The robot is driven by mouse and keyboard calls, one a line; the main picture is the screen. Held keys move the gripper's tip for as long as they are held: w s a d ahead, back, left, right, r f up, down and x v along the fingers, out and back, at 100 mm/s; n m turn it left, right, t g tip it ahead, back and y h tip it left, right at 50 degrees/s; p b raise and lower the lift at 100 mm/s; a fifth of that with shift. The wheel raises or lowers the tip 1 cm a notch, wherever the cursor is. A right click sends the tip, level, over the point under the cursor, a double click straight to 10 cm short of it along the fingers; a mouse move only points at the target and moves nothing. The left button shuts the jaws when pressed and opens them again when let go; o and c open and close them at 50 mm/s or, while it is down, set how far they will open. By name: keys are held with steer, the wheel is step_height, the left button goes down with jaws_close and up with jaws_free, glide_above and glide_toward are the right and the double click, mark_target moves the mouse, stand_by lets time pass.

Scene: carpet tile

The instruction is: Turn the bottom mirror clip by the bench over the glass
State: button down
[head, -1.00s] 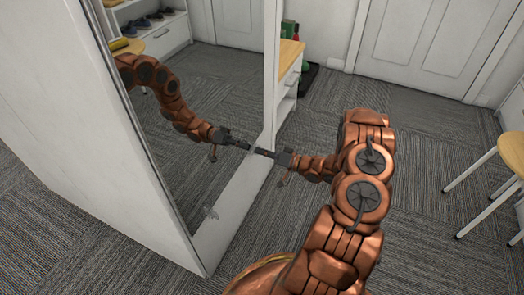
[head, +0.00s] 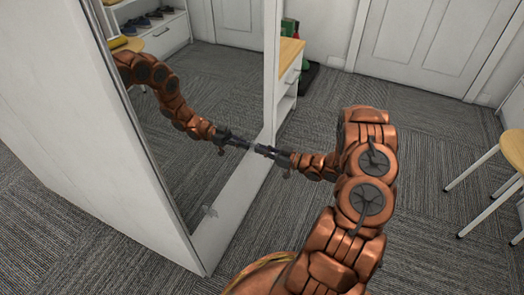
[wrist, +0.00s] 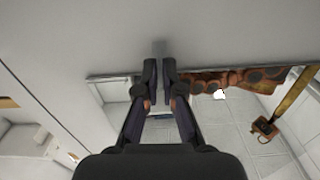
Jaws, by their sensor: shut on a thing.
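The bottom mirror clip by the bench is a small grey tab (wrist: 160,48) at my fingertips in the wrist view. Its visible end lies over the pale frame board; the rest is hidden between the fingers. My gripper (wrist: 160,72) is shut on it, with one dark finger on each side. In the head view my gripper (head: 262,150) reaches left to the lower edge of the mirror glass (head: 205,95), and the clip is too small to make out. The mirror's reflection of my arm fills part of the glass. How far the clip covers the glass cannot be told.
Another small clip (head: 211,211) shows at the mirror's lower left corner. The bench (head: 291,54) with a wooden top stands right behind the mirror panel. A stool (head: 512,150) is at the right edge. The carpet (head: 430,140) between is clear.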

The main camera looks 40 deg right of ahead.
steer(key=shift+d+n, duration=0.1)
steer(key=shift+n, duration=0.3)
steer(key=c, duration=1.3)
jaws_free()
steer(key=shift+s, duration=0.1)
steer(key=v, duration=1.2)
